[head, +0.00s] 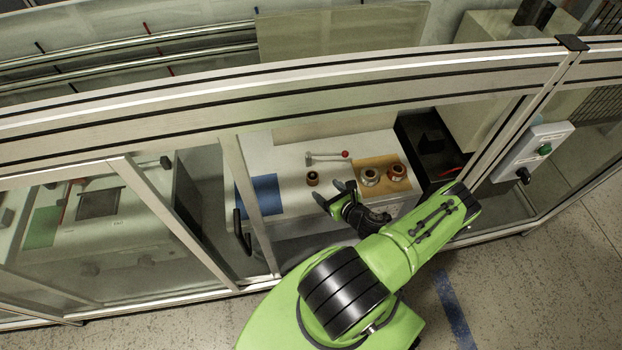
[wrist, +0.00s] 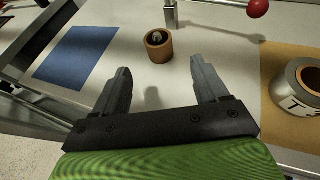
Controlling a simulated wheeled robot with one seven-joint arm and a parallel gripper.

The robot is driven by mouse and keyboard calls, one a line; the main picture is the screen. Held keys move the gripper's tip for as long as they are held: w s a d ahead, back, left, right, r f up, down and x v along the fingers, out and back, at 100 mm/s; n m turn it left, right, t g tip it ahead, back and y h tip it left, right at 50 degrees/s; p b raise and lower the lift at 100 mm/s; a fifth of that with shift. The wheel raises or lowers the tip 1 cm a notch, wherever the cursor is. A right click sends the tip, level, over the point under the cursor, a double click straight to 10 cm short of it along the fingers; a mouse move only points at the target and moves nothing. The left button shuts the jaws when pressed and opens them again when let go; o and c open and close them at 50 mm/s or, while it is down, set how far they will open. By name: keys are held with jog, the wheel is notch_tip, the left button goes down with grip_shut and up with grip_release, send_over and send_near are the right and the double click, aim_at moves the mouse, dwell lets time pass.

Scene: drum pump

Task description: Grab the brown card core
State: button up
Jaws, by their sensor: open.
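A short brown cylinder (head: 312,178), which looks like the brown card core, stands upright on the white tabletop. It also shows in the wrist view (wrist: 159,49), top centre, with an opening in its top and something pale inside. My gripper (head: 334,193) is open and empty over the near part of the tabletop. In the wrist view the fingers (wrist: 160,75) point towards the brown cylinder, which lies beyond the tips and roughly between their lines. The gripper is apart from it.
A tan mat (head: 376,160) at right holds a silver roll (head: 370,177) and a copper-brown ring (head: 396,172). A red-knobbed lever (head: 328,156) lies behind the cylinder. A blue mat (head: 265,194) is at left. My arm reaches through an opening in the metal frame (head: 245,165).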

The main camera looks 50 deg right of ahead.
aim_at(316, 181)
jog(key=b+x, duration=0.2)
jog(key=x, duration=0.6)
jog(key=shift+w+r, duration=0.1)
jog(key=shift+w, duration=0.2)
jog(key=shift+r, duration=0.1)
jog(key=shift+c, duration=0.3)
jog(key=c, duration=1)
